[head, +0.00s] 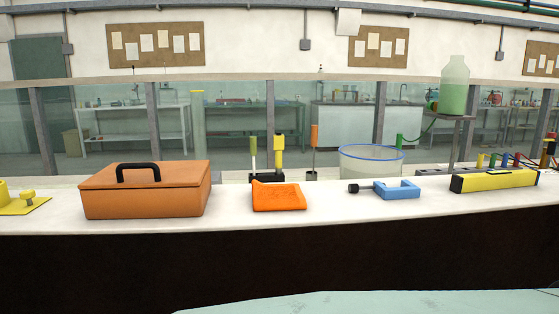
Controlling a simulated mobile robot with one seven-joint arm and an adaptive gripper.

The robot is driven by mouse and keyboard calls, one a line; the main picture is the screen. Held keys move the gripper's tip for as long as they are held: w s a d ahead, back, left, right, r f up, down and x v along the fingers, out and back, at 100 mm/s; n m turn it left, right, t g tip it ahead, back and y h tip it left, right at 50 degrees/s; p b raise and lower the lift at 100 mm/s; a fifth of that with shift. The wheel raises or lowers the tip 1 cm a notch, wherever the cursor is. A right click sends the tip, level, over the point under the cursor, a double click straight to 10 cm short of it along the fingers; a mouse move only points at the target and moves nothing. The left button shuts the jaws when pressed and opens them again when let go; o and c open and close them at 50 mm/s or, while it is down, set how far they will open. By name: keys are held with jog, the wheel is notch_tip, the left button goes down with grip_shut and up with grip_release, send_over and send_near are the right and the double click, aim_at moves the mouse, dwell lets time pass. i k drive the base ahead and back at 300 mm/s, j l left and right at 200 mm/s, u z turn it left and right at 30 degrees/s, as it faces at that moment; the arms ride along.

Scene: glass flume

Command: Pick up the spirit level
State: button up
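The spirit level (497,180) is a long yellow bar with black ends, and it lies at the right of the white counter in the head view. It runs slightly back toward the right. Its near long side and top face me, and nothing covers it. My gripper is not in view.
Left of the level, a blue clamp (398,189) with a black handle lies on the counter (340,205). Further left are an orange folded cloth (279,197) and an orange toolbox (145,192). Behind stand a clear blue-rimmed container (371,153) and several coloured tools.

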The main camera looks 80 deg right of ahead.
aim_at(496, 180)
jog(key=z, duration=3.85)
